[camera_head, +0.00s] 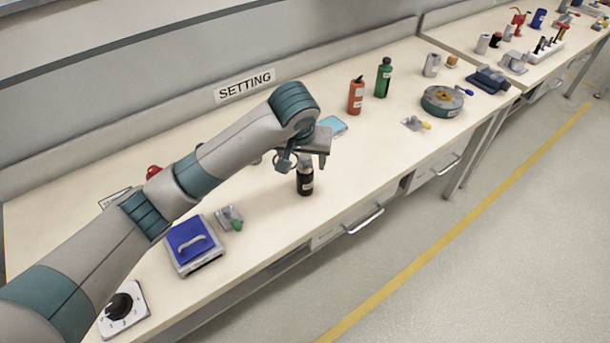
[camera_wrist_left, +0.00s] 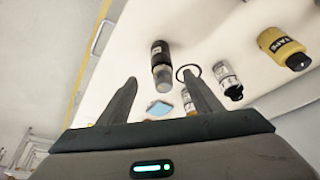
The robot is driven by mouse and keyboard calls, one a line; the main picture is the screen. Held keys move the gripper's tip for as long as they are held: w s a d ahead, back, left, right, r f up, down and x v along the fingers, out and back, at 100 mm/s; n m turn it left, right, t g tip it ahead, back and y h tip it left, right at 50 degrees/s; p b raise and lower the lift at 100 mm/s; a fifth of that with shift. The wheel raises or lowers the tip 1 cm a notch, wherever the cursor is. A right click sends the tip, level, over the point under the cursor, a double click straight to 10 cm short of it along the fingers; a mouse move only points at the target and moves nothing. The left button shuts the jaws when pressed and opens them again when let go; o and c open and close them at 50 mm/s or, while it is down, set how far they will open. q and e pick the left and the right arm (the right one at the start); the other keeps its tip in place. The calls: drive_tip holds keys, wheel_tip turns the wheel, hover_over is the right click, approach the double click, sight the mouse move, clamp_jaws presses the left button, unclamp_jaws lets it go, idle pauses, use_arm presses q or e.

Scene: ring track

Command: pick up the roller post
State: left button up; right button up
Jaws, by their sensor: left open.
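My left gripper (camera_head: 303,163) is open and empty over the bench, its fingers pointing down. A dark upright cylinder (camera_head: 305,182) with a white label stands just below it, near the bench's front edge. In the left wrist view the same dark cylinder (camera_wrist_left: 161,65) shows beyond the gap between the two fingertips (camera_wrist_left: 160,88), apparently apart from both. I cannot tell for sure whether this cylinder is the roller post, as no label reads so. My right gripper is not in view.
A blue-topped scale (camera_head: 192,245) and a dial box (camera_head: 122,310) stand on the near bench. A red bottle (camera_head: 356,96), green bottle (camera_head: 383,78) and round green device (camera_head: 442,101) stand further along. A yellow tape bottle (camera_wrist_left: 284,48) shows in the wrist view.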

sight(305, 169)
use_arm(q)
drive_tip(key=p+x, duration=0.1)
drive_tip(key=x, duration=0.5)
drive_tip(key=shift+w+f, duration=0.15)
drive_tip(key=shift+f, duration=0.1)
drive_tip(key=shift+f, duration=0.1)
drive_tip(key=shift+w+f+p, duration=0.2)
drive_tip(key=shift+f+p, duration=0.05)
drive_tip(key=shift+p, duration=0.2)
drive_tip(key=p+x, duration=0.1)
drive_tip(key=x, duration=0.2)
drive_tip(key=shift+a, duration=0.15)
drive_tip(key=shift+w+f, duration=0.25)
drive_tip(key=shift+f, duration=0.45)
drive_tip(key=c, duration=1.3)
drive_tip(key=shift+r, duration=0.2)
